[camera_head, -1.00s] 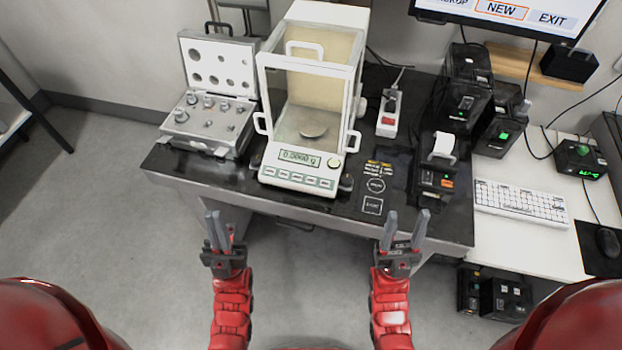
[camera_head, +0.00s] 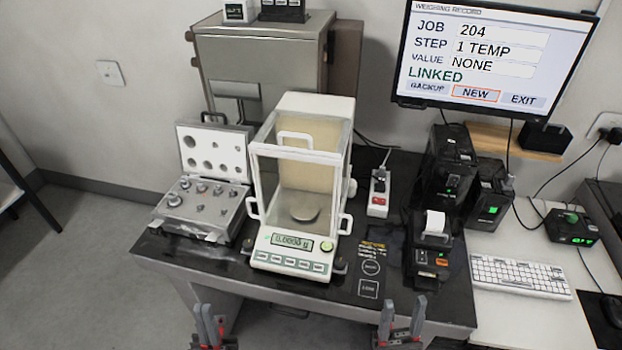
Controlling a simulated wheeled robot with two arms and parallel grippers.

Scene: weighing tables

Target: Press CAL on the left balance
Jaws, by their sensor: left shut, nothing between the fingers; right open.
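One balance (camera_head: 292,240) with a glass draft shield stands on the dark table. Its display (camera_head: 292,242) reads about 0.0000 g, and a row of small buttons (camera_head: 290,262) lies below it; their labels are too small to read. A round pan (camera_head: 305,206) sits inside the glass case and looks empty. My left gripper (camera_head: 209,318) is shut and empty in front of the table's front edge, below and left of the balance. My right gripper (camera_head: 402,318) is open and empty in front of the table's edge, right of the balance. Neither touches anything.
An open weight case (camera_head: 207,195) stands left of the balance. A power strip (camera_head: 379,192) and a small printer (camera_head: 432,245) stand to its right. A monitor (camera_head: 485,55) shows a weighing record. A keyboard (camera_head: 520,277) lies on the white table.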

